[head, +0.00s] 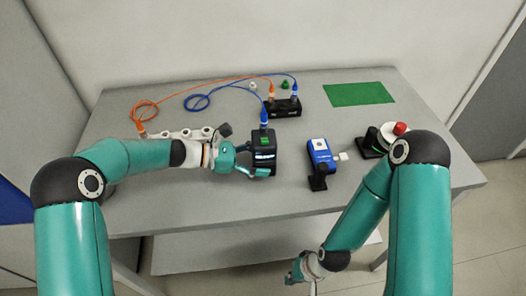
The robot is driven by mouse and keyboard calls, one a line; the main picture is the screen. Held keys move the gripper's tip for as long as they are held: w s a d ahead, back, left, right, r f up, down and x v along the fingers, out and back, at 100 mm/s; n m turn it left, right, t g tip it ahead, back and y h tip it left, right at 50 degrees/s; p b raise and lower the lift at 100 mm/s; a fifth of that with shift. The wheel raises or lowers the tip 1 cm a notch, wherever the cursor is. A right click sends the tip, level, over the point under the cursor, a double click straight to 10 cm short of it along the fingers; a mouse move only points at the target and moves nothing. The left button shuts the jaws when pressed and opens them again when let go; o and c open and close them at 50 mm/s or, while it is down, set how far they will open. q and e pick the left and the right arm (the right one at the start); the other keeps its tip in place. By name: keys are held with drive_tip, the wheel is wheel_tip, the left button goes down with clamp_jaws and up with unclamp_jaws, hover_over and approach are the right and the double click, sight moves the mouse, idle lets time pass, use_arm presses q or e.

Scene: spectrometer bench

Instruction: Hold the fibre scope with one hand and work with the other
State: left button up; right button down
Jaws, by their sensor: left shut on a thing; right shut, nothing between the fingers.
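The black boxy device with a lit green screen (264,143), which looks like the fibre scope, stands upright near the middle of the table. My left gripper (258,171) is shut on its lower part from the left. A blue connector (264,119) sits at the top of the device, and a blue cable (209,93) runs from it in a loop. My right gripper (303,270) is shut and empty, low in front of the table's front edge. Whether the device touches the table is hard to tell.
Behind stands a black box (284,107) with orange and blue connectors. An orange cable (146,110) leads to a pale rack (181,134) at left. A blue device on a black stand (320,157) is right of centre. A white disc with a red knob (389,131) and green mat (359,94) lie right.

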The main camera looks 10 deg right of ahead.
drive_tip(key=w+d+r+n+h, duration=0.2)
drive_tip(key=d+r+n, duration=0.2)
drive_tip(key=d+r, duration=0.8)
drive_tip(key=w+d+r+n+h, duration=0.3)
drive_tip(key=d+r+n, duration=0.1)
drive_tip(key=d+r, duration=0.8)
drive_tip(key=shift+m+t, duration=0.6)
drive_tip(key=shift+t, duration=0.2)
drive_tip(key=w+a+r, duration=0.1)
drive_tip(key=w, duration=0.1)
drive_tip(key=w+r, duration=0.1)
drive_tip(key=r, duration=0.1)
drive_tip(key=w+a+r, duration=0.1)
drive_tip(key=w, duration=0.1)
drive_tip(key=shift+w+a+r, duration=0.15)
drive_tip(key=shift+w+a, duration=0.15)
drive_tip(key=shift+a, duration=0.05)
drive_tip(key=w+a+r+m+t+y, duration=0.2)
drive_tip(key=w+a+r, duration=0.4)
drive_tip(key=a+r, duration=0.3)
drive_tip(key=w+a+r+m+t+y, duration=0.3)
drive_tip(key=a+r, duration=0.7)
drive_tip(key=a, duration=0.6)
drive_tip(key=w+m+y, duration=0.1)
drive_tip(key=w, duration=0.1)
drive_tip(key=shift+w+a+r+m, duration=0.15)
drive_tip(key=shift+w+m, duration=0.25)
